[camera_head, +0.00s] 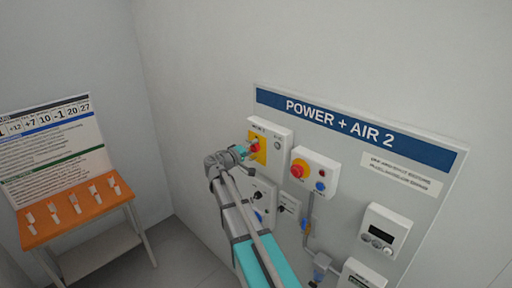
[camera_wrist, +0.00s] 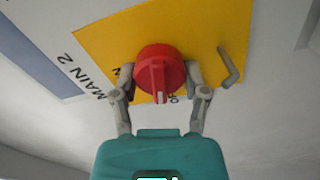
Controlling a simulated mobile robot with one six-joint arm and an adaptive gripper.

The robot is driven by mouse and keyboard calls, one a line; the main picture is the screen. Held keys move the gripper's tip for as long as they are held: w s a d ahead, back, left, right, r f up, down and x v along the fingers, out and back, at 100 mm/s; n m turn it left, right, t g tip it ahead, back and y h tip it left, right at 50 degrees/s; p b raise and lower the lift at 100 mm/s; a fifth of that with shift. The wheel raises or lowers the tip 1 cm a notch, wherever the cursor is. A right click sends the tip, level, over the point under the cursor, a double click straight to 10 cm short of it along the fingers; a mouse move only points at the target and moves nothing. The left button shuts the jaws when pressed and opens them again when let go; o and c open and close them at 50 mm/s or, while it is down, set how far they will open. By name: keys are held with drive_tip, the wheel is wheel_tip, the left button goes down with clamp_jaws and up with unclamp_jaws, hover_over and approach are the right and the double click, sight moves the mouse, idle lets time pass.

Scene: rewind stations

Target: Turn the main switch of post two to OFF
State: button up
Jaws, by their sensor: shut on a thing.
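The main switch is a red rotary knob (camera_wrist: 160,72) on a yellow plate (camera_wrist: 215,30) marked "MAIN 2" in the wrist view. My gripper (camera_wrist: 160,82) has one finger on each side of the knob and is shut on it. The knob's raised grip bar points toward my gripper's palm, near a partly hidden label that seems to read "OF". In the head view the knob (camera_head: 255,146) and its yellow plate (camera_head: 261,157) sit on a white box on the panel, with my gripper (camera_head: 245,151) at its left side.
The "POWER + AIR 2" panel (camera_head: 408,207) also carries a box with a red button (camera_head: 299,170) and a blue button, right of the switch. A lower box (camera_head: 262,196), a display unit (camera_head: 384,232) and an air fitting (camera_head: 321,265) are close by. An orange table (camera_head: 75,215) stands left.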

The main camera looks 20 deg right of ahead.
drive_tip(key=shift+a+f+n, duration=0.1)
drive_tip(key=shift+a+n, duration=0.05)
drive_tip(key=shift+n, duration=1.35)
drive_tip(key=o, duration=1.2)
drive_tip(key=shift+w+a, duration=0.15)
drive_tip(key=shift+a, duration=0.1)
drive_tip(key=shift+c, duration=0.2)
drive_tip(key=shift+d, duration=0.1)
drive_tip(key=shift+s, duration=0.2)
